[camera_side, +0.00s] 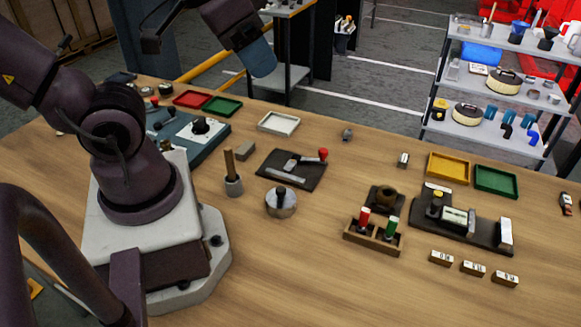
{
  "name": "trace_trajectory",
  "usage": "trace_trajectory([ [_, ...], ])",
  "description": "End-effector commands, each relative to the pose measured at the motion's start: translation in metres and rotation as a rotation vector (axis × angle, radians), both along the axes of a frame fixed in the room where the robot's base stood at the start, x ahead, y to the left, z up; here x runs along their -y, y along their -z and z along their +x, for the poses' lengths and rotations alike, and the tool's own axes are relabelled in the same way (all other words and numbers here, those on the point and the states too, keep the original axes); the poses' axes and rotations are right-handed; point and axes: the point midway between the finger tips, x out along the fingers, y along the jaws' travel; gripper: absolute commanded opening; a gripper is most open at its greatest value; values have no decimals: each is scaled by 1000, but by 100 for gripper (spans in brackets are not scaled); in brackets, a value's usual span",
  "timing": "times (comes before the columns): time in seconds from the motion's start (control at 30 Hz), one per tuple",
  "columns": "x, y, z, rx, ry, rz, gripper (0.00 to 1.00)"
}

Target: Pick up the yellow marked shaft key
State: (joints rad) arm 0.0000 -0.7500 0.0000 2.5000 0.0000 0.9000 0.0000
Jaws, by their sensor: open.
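I cannot pick out the yellow marked shaft key for certain. A yellow spot (438,194) shows on the dark fixture plate (485,240) at the right of the bench. Three small blocks with pale labelled faces, the left (441,258), middle (473,268) and right (505,279), lie in a row in front of it; their marks are too small to read. My gripper (205,48) is high at the top edge, partly cut off, its parts spread apart. It is well away from these pieces, and nothing shows in it.
A wooden rack (374,244) holds a red-topped and a green-topped tool. A round metal pot (281,203), a dark plate with a red-knobbed lever (290,171), and yellow (448,168) and green (497,180) trays stand around. The front middle of the bench is clear.

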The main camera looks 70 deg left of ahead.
Motion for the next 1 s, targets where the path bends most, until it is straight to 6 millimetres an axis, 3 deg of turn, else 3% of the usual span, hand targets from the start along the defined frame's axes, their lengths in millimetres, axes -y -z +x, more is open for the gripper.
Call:
trace_trajectory([
  [0.67, -1, 0, 0, 0, -4, 0, 51],
  [0.87, -13, 24, 9, -132, -64, -12, 51],
  [1.0, -32, 54, 28, -277, -158, -50, 51],
])
